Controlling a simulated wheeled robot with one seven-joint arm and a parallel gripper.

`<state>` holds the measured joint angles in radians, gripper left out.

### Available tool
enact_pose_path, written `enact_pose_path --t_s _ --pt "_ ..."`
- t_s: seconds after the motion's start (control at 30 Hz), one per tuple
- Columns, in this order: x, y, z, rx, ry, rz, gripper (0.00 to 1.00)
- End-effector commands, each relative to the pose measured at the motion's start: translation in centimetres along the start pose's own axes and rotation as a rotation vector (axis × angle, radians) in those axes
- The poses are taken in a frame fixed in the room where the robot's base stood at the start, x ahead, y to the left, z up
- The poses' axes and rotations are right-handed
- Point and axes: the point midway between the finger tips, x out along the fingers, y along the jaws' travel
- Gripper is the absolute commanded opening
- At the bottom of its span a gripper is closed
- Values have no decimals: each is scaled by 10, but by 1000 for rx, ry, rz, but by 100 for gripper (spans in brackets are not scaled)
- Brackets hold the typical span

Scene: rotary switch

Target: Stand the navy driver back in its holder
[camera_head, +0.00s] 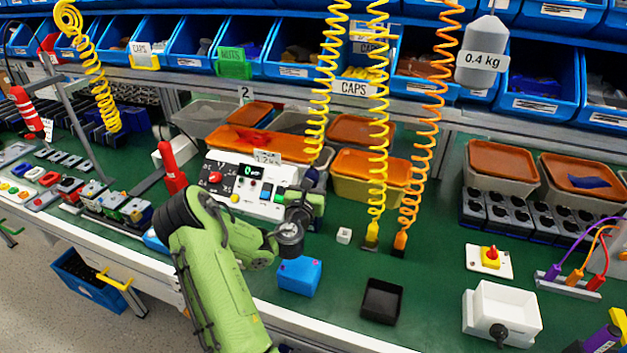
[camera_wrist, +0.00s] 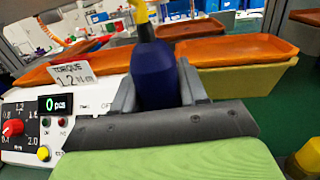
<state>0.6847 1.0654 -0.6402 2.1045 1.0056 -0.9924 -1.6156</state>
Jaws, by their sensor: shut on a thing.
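In the wrist view the navy driver (camera_wrist: 153,75) stands between the two grey fingers of my gripper (camera_wrist: 160,88). The fingers are shut on its body. Its upper end narrows to a yellow part (camera_wrist: 140,12) that leaves the top of the picture. In the head view my gripper (camera_head: 303,207) is in front of the white torque control box (camera_head: 250,180), at its right side.
A blue block (camera_head: 298,275) and an open black box (camera_head: 381,300) stand near the bench's front. A small white cube (camera_head: 344,236) lies behind them. Yellow (camera_head: 378,130) and orange (camera_head: 425,130) coiled cords hang to the right. Lidded bins (camera_head: 370,172) stand behind.

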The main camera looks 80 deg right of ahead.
Motion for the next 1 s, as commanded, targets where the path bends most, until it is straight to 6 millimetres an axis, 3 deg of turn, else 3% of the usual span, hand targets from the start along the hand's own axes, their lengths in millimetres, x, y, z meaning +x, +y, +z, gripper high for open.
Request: enact_pose_path --t_s 0.83,0.87,0.9,0.97,1.0 --pt "0 0 -6 0 -2 -1 0" --pt "0 0 -6 0 -2 -1 38" --pt "0 0 -6 0 -2 -1 33" --pt "0 0 -6 0 -1 -1 33" --pt "0 0 -6 0 -1 -1 49"
